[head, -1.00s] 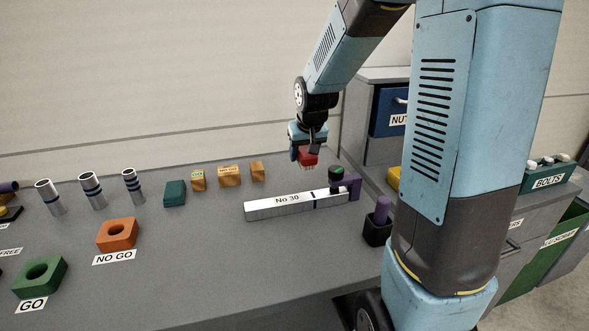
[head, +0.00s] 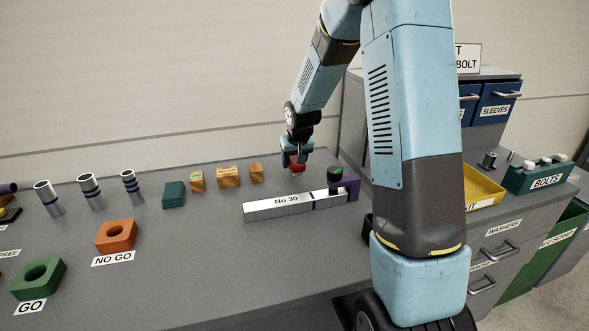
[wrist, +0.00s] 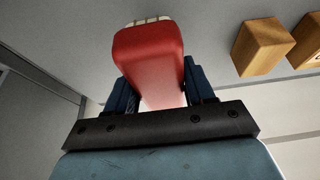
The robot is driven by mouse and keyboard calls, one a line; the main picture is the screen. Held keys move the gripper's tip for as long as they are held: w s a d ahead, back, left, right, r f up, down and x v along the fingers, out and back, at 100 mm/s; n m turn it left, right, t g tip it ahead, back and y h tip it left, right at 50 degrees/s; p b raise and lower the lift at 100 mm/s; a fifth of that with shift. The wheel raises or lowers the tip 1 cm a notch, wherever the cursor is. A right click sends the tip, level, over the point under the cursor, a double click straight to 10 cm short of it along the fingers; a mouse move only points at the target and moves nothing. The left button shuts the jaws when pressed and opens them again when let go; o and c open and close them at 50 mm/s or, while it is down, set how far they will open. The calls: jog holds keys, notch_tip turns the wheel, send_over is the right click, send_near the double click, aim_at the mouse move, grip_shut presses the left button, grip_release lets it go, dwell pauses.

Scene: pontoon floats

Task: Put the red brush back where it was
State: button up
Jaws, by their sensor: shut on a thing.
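The red brush (head: 297,167) is at the far part of the grey bench, to the right of the small wooden blocks. It also shows in the wrist view (wrist: 150,55), with pale bristles at its far end. My gripper (head: 297,158) is shut on it, with one blue finger on each side in the wrist view (wrist: 158,85). The brush is low over the bench top; I cannot tell whether its bristles touch it.
Wooden blocks (head: 229,177) and a teal block (head: 173,194) stand left of the brush. A long grey bar marked No 30 (head: 285,206) lies in front, with a purple piece (head: 352,188) at its right end. A yellow tray (head: 480,186) is at right. Bare bench lies front-centre.

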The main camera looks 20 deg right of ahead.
jog(key=shift+w+f, duration=0.1)
jog(key=shift+f, duration=1.55)
jog(key=shift+f, duration=0.15)
jog(key=o, duration=1)
jog(key=shift+a+f, duration=0.1)
